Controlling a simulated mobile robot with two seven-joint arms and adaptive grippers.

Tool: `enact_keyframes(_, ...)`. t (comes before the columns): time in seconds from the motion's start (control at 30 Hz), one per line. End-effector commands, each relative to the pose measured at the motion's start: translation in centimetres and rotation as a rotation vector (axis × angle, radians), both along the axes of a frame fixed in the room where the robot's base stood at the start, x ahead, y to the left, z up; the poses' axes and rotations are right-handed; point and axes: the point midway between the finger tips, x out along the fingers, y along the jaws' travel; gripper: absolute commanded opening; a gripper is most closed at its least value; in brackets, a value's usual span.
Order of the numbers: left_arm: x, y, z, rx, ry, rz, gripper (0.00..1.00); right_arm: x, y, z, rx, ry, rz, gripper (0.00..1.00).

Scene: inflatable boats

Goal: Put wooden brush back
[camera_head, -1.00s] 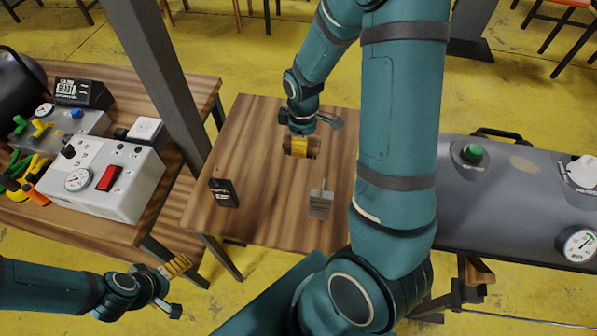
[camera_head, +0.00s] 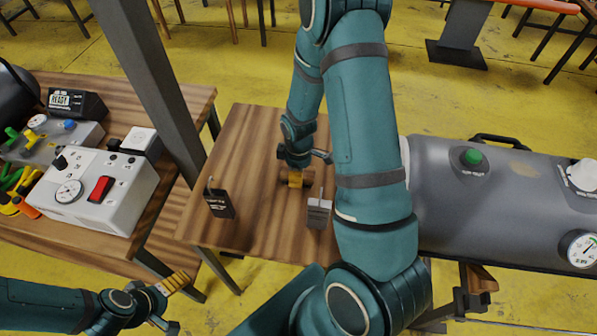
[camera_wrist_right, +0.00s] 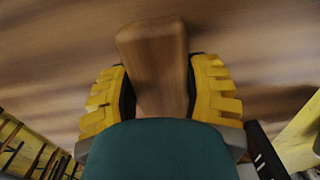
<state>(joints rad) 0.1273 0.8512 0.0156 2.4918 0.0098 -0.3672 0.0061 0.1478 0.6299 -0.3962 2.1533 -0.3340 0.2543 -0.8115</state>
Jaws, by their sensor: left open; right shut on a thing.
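The wooden brush shows in the right wrist view as a brown wooden block (camera_wrist_right: 155,65) between the yellow fingers of my right gripper (camera_wrist_right: 160,95). My right gripper (camera_head: 296,180) is shut on it. In the head view they are over the far middle of the small wooden table (camera_head: 240,150), and the brush is mostly hidden by the fingers and arm. I cannot tell whether the brush touches the tabletop. My left gripper (camera_head: 171,292) is open and empty at the lower left, away from the table.
A black tag-like item (camera_head: 219,204) and a grey, flat-bladed item (camera_head: 319,213) are on the small table's near half. A grey tank (camera_head: 480,205) lies at the right. A white control box (camera_head: 95,190) stands on the left table. A grey post (camera_head: 150,85) rises between the tables.

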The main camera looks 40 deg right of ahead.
Motion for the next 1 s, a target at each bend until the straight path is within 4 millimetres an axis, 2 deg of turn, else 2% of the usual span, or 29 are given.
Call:
enact_keyframes(0.2,-0.1,0.0,-0.4,0.0,0.002,-0.002,0.95,0.0,0.0,-0.4,0.0,0.0,0.001,0.13)
enact_keyframes(0.23,-0.1,0.0,-0.3,0.0,0.002,-0.002,0.95,0.0,0.0,-0.3,0.0,0.0,0.001,0.65)
enact_keyframes(0.27,-0.1,0.0,-0.3,0.0,0.002,-0.002,0.95,0.0,0.0,-0.3,0.0,0.0,0.001,0.76)
enact_keyframes(0.3,-0.1,0.0,-0.3,0.0,0.002,-0.002,0.95,0.0,0.0,-0.3,0.0,0.0,0.001,0.82)
enact_keyframes(0.7,0.0,0.0,0.2,0.0,0.0,0.0,0.95,0.0,0.0,0.2,0.0,0.0,0.0,0.82)
enact_keyframes(0.87,0.1,0.0,0.5,0.0,-0.003,0.002,0.95,0.1,0.0,2.7,0.0,-0.004,0.001,0.82)
enact_keyframes(1.0,0.3,0.1,1.1,0.002,-0.007,0.006,0.95,0.2,0.0,5.7,-0.001,-0.006,0.001,0.82)
